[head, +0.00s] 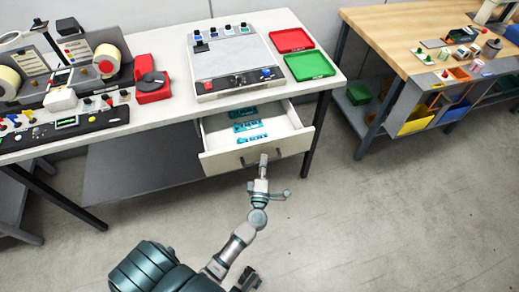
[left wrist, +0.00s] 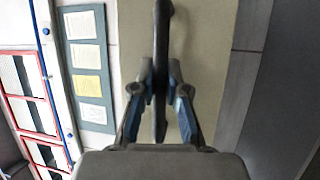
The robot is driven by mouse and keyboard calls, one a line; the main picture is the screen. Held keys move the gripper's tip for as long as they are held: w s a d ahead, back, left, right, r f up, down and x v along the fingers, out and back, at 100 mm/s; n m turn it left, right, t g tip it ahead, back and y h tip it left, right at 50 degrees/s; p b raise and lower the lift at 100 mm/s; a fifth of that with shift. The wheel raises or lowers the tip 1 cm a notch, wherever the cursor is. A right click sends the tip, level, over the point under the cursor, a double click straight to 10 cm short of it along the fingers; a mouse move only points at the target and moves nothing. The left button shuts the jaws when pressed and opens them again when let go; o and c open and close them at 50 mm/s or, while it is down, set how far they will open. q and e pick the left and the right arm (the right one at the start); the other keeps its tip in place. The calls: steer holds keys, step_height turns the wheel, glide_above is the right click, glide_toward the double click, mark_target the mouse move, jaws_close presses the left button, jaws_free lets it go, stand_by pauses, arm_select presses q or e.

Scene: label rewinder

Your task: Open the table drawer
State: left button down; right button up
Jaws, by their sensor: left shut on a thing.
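The cream table drawer (head: 222,163) stands pulled out from under the white table, its inside open to view. Several teal items (head: 250,126) lie inside it. My left gripper (head: 263,160) is at the middle of the drawer front. In the left wrist view its two fingers (left wrist: 160,85) are shut on the dark drawer handle (left wrist: 162,40), one on each side of the bar. The beige drawer front (left wrist: 205,60) shows behind the handle. In the head view the gripper hides part of the handle. My right gripper is not visible.
The white table (head: 165,50) carries a control panel (head: 230,60), red (head: 291,40) and green (head: 309,65) trays, and a label machine (head: 60,110) at the left. A wooden workbench (head: 400,30) stands at the right. The grey floor (head: 380,220) in front is clear.

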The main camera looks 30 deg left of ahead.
arm_select(q)
steer(key=s+d, duration=0.7)
steer(key=shift+d+f+p, duration=0.25)
steer(key=shift+d+p, duration=0.15)
steer(key=shift+p, duration=0.05)
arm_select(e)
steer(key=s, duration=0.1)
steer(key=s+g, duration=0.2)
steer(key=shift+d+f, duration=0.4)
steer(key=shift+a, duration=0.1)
arm_select(q)
steer(key=c, duration=1.3)
jaws_free()
steer(key=shift+s, duration=0.1)
steer(key=shift+c, duration=0.2)
steer(key=shift+o, duration=0.8)
steer(key=shift+r, duration=0.1)
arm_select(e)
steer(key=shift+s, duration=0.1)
arm_select(q)
steer(key=v, duration=1.2)
